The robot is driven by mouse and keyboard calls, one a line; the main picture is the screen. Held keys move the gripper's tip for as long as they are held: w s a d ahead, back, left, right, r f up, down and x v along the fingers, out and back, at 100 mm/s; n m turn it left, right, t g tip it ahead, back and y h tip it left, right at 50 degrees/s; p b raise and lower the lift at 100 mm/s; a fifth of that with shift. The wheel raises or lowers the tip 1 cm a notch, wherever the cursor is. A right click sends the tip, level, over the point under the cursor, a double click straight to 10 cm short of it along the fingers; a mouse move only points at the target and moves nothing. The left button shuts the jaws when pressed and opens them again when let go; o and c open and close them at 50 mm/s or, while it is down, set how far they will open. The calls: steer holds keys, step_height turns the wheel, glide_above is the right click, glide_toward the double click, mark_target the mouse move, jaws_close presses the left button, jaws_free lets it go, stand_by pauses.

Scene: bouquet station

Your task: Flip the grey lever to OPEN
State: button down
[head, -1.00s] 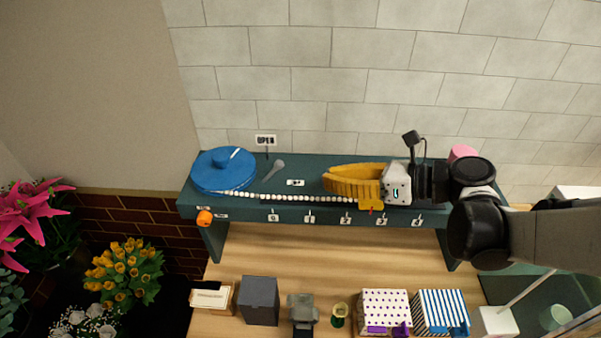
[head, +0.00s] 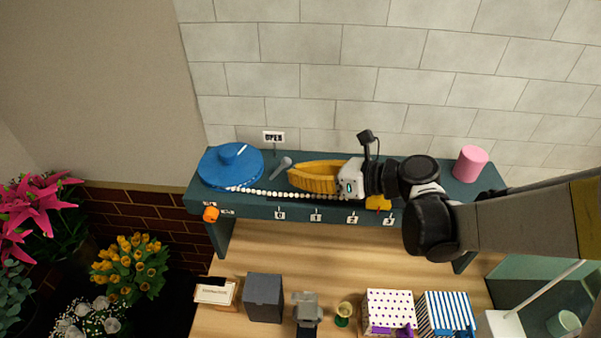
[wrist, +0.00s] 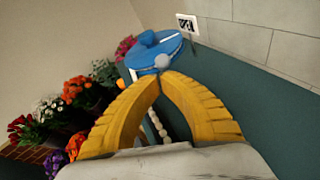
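The grey lever (head: 281,164) stands on the dark teal shelf, right of a round blue lid-like piece (head: 230,165). It leans up and to the right in the head view. An OPEN sign (head: 274,136) stands behind it. In the wrist view the lever's grey round end (wrist: 162,61) shows just past my fingertips, with the blue piece (wrist: 154,50) behind. My gripper (head: 290,176) has yellow ribbed fingers, which meet at the tips in the wrist view (wrist: 160,79) with nothing seen between them. Its tips are close to the lever; I cannot tell whether they touch.
A row of white beads (head: 275,193) runs along the shelf front above numbered tags. A yellow piece (head: 377,203) sits on that edge below my wrist. A pink cylinder (head: 470,163) stands at the shelf's right. Boxes, including a dark grey one (head: 264,298), stand below. The tiled wall is close behind.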

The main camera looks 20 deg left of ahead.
steer(key=shift+a+r+h+p, duration=0.15)
steer(key=shift+r+h+p, duration=0.15)
steer(key=shift+p, duration=0.1)
steer(key=shift+s+a+r+h+p, duration=0.15)
steer(key=shift+a+r+h+p, duration=0.25)
steer(key=shift+h+p, duration=0.45)
steer(key=shift+s+a+r+n+t+h+p, duration=0.15)
steer(key=shift+a+r+n+t+h+p, duration=0.3)
steer(key=shift+p, duration=0.6)
steer(key=shift+s+a+r+h+p, duration=0.15)
steer(key=shift+a+h+p, duration=0.15)
steer(key=shift+h, duration=0.3)
steer(key=shift+s+a+r+h+p, duration=0.15)
steer(key=shift+a+h+p, duration=0.1)
steer(key=shift+h, duration=0.35)
steer(key=shift+a, duration=0.3)
steer(key=shift+r, duration=0.2)
steer(key=shift+r+p, duration=0.5)
steer(key=shift+r, duration=0.2)
